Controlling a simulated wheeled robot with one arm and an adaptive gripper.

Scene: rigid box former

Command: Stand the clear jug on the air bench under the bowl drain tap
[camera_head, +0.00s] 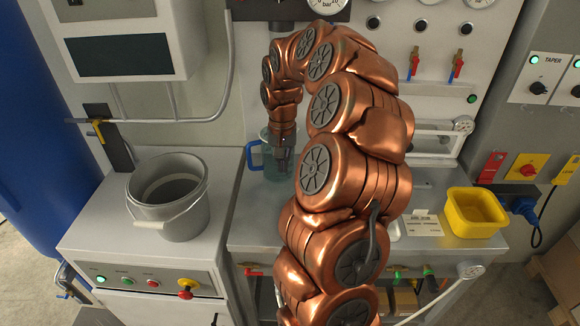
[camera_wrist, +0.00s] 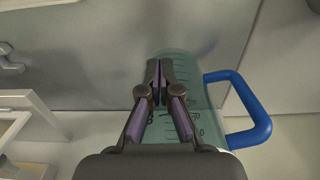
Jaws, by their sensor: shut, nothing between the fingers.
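The clear jug (camera_head: 271,174) has a bluish tint and a blue handle. It stands on the metal air bench (camera_head: 251,213), near the back wall and partly hidden by my arm. In the wrist view the jug (camera_wrist: 206,118) is behind my fingers, with dark markings on its wall and its handle to the right. My gripper (camera_wrist: 159,72) is shut with nothing in it, in front of or over the jug; I cannot tell whether they touch. I cannot make out the bowl drain tap; my arm covers much of that area.
A grey bucket (camera_head: 187,216) stands on the cabinet at left. A yellow bin (camera_head: 475,213) and a label card (camera_head: 422,223) are on the bench at right. Red-handled valves (camera_head: 457,66) and a gauge (camera_head: 325,4) are on the back panel.

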